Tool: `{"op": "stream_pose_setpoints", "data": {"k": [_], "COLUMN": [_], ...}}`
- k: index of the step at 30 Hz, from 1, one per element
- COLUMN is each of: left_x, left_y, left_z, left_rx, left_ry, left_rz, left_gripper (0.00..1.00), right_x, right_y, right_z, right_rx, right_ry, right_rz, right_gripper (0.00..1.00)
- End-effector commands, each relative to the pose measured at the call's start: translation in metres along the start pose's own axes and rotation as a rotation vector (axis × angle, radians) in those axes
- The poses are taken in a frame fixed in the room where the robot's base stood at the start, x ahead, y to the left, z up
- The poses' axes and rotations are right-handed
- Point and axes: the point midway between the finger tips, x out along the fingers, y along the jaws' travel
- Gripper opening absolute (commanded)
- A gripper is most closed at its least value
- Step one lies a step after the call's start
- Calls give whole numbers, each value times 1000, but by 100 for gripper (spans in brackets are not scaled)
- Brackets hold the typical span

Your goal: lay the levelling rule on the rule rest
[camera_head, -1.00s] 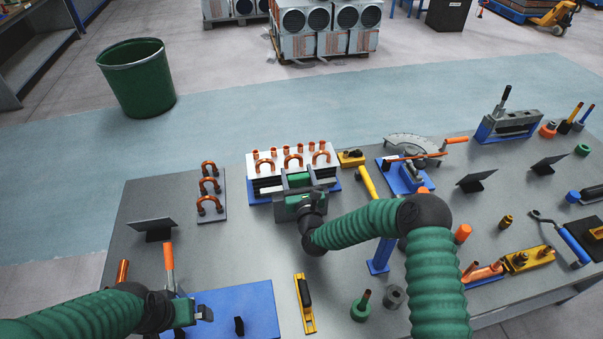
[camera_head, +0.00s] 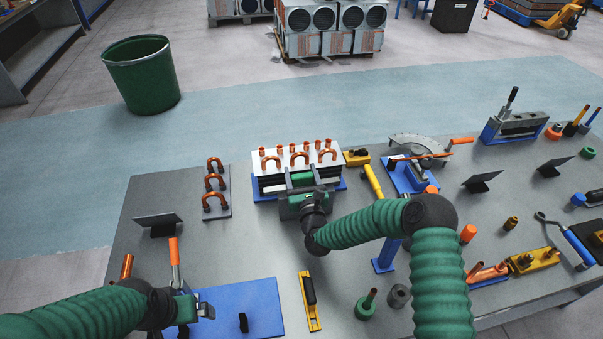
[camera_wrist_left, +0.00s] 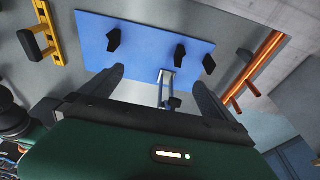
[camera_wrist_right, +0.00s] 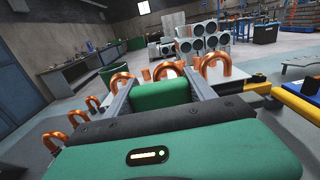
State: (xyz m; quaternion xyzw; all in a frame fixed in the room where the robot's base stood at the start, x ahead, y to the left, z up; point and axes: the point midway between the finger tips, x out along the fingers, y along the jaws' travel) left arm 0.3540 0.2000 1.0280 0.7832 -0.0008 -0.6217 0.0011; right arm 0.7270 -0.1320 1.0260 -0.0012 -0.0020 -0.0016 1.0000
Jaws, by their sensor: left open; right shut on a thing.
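A yellow bar with a black handle (camera_head: 310,300), which looks like the levelling rule, lies on the table; it also shows in the left wrist view (camera_wrist_left: 50,38). I cannot tell for sure which fixture is the rule rest; a blue plate with black upright pegs (camera_head: 258,306) lies left of the bar. My left gripper (camera_head: 208,311) is open over this plate; the left wrist view shows a small metal tool (camera_wrist_left: 166,82) between its fingers, not gripped. My right gripper (camera_head: 302,184) is shut on a green block (camera_wrist_right: 160,94), in front of the tube stack (camera_head: 265,183).
Copper U-bends (camera_head: 213,183) stand on a plate at the left. A blue stand (camera_head: 385,256) and a green holder (camera_head: 366,306) are right of the yellow bar. An angle-scaled tool (camera_head: 420,150) and a blue-based press (camera_head: 515,126) stand behind.

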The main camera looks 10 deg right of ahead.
Motion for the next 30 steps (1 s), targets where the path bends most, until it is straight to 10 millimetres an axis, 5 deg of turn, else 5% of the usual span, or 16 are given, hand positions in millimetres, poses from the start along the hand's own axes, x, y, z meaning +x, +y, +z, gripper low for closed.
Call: {"op": "stream_pose_setpoints", "data": {"k": [30], "left_x": [12], "left_y": [0], "left_z": [3], "left_rx": [0], "left_ry": [0], "left_rz": [0], "left_gripper": [100], "right_x": [0], "right_y": [0], "right_z": [-10], "right_rx": [1], "right_ry": [-3], "right_rz": [0], "right_gripper": [0]}}
